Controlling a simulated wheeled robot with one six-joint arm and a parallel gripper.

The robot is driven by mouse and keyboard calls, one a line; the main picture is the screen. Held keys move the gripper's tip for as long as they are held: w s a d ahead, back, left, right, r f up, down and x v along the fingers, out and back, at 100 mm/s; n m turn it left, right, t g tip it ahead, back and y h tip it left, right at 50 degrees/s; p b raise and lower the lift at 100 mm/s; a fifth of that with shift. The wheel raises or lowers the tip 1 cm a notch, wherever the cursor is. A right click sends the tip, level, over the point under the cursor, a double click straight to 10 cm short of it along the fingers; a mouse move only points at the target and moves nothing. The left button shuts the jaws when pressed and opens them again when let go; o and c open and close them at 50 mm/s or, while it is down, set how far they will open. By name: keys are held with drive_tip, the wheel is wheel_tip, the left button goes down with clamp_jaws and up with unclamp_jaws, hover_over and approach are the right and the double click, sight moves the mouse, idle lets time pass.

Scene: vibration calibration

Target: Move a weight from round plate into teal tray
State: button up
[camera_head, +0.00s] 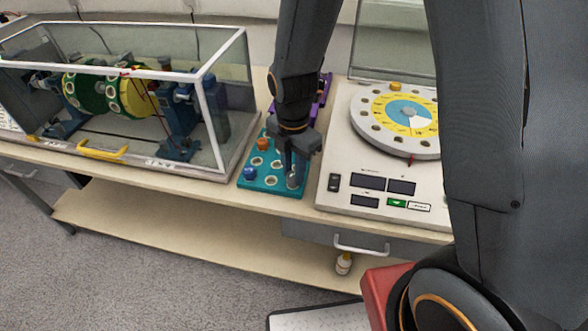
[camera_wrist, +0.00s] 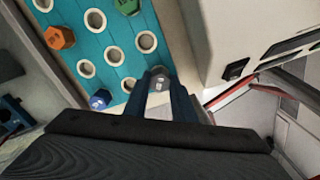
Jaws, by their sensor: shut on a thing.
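The teal tray (camera_head: 243,184) with white-ringed holes lies on the bench; it also shows in the wrist view (camera_wrist: 116,76). An orange weight (camera_head: 263,144) and a blue weight (camera_head: 250,173) sit in it. My gripper (camera_head: 293,176) points down over the tray's near right part, shut on a grey weight (camera_wrist: 160,77). Whether it touches the tray is unclear. The round plate (camera_head: 372,140) stands right of the tray, with a yellow weight (camera_head: 396,86) on it.
A white-framed clear case (camera_head: 215,140) with a green and yellow rotor stands left of the tray. The white instrument base (camera_head: 345,205) lies close on the right. A purple thing (camera_head: 322,95) is behind my arm. The bench's front edge runs just before the tray.

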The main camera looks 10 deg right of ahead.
drive_tip(key=shift+f, duration=0.2)
drive_tip(key=o, duration=1.1)
drive_tip(key=shift+r+b, duration=0.75)
drive_tip(key=shift+r, duration=3.15)
drive_tip(key=s+d+r+m, duration=0.1)
drive_tip(key=s+d+m, duration=0.3)
drive_tip(key=m, duration=0.9)
drive_tip(key=s+d+r+m+t, duration=0.1)
drive_tip(key=s+d+m, duration=0.2)
drive_tip(key=d+m, duration=0.5)
drive_tip(key=m, duration=0.5)
drive_tip(key=shift+s+d, duration=0.4)
